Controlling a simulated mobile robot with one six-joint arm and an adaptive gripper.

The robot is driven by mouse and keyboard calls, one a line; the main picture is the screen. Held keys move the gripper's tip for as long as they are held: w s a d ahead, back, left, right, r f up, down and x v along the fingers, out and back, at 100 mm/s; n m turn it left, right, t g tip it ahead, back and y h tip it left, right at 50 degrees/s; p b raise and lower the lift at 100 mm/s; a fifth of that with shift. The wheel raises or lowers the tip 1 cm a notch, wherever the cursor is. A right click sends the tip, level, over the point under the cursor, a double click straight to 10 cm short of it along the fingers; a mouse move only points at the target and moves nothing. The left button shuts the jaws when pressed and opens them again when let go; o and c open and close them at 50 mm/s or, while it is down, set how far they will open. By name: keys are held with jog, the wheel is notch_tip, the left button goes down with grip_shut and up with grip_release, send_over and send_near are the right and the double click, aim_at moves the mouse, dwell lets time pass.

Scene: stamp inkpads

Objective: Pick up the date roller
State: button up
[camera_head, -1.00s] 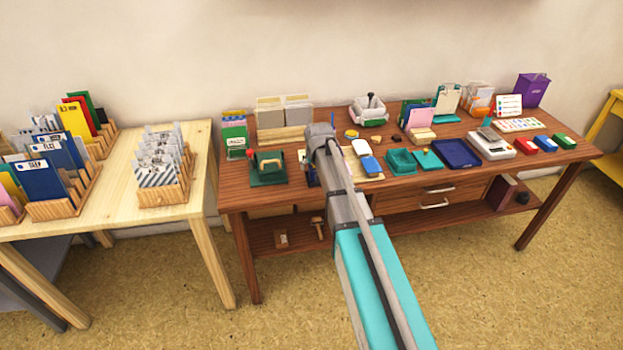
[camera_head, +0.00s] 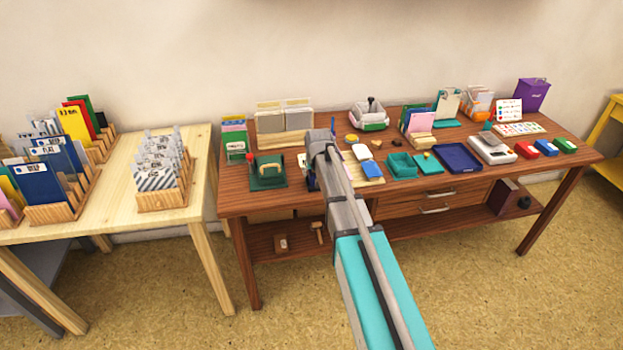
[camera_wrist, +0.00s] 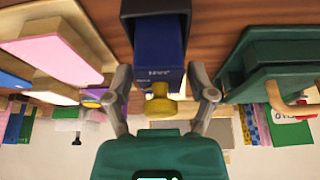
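In the wrist view, which looks upside down, a dark blue block-shaped thing with a black part and a yellow knob (camera_wrist: 160,106) stands between my fingers; I take it for the date roller (camera_wrist: 164,55). My gripper (camera_wrist: 160,80) is open, one finger on each side of it, with small gaps visible. In the head view my arm hides most of it; only a bit of blue (camera_head: 312,182) shows beside my wrist.
A green stamp press (camera_head: 268,176) stands close on the left; it also shows in the wrist view (camera_wrist: 270,62). Racks (camera_head: 285,118) stand behind. The wooden desk (camera_head: 430,205) is crowded.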

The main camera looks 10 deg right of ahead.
grip_shut()
jog(key=shift+r, duration=0.1)
notch_tip(320, 180, up, 3)
jog(key=p, duration=0.3)
jog(key=shift+f, duration=0.2)
jog(key=s+d+r+p, duration=0.4)
jog(key=d+r+p, duration=0.6)
jog(key=d, duration=0.3)
jog(key=shift+s+d, duration=0.15)
jog(key=shift+d, duration=0.05)
jog(key=shift+r, duration=0.1)
